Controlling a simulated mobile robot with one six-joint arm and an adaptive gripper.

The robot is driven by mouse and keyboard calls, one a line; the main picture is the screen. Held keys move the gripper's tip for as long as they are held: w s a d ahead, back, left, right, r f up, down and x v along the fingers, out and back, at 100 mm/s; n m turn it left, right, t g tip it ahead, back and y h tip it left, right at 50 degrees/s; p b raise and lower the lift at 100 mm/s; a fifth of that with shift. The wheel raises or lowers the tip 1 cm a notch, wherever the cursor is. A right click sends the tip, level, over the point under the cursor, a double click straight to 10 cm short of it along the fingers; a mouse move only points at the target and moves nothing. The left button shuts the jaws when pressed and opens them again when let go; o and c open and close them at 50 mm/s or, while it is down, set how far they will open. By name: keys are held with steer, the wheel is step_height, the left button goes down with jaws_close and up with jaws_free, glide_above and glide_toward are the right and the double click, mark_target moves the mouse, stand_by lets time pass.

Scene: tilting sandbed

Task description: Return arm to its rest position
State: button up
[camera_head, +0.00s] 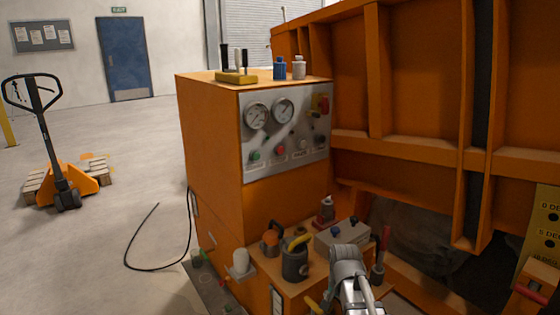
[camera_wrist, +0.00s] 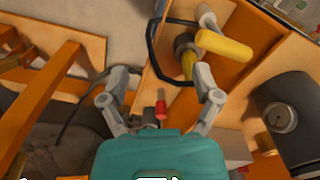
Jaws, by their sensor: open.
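My gripper (camera_wrist: 160,76) is open in the wrist view, its two grey fingers spread apart with nothing held between them. The fingers are over an orange surface, near a yellow-handled part (camera_wrist: 223,45) that lies beyond the right finger. A small red-topped part (camera_wrist: 160,108) shows between the fingers, close to the teal gripper body. In the head view, grey parts of my arm show at the bottom, in front of the lower ledge of the orange machine (camera_head: 212,135). The fingertips cannot be made out there.
A dark cylinder (camera_wrist: 283,115) stands right of my gripper. The orange frame (camera_head: 420,152) rises at right. Open floor (camera_head: 120,230) lies left, with a pallet truck (camera_head: 65,185).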

steer(key=s+n, duration=0.6)
steer(key=s, duration=0.1)
step_height(320, 180, up, 24)
steer(key=p, duration=2.4)
steer(key=shift+w+r, duration=0.25)
steer(key=shift+w, duration=0.1)
steer(key=shift+c, duration=0.2)
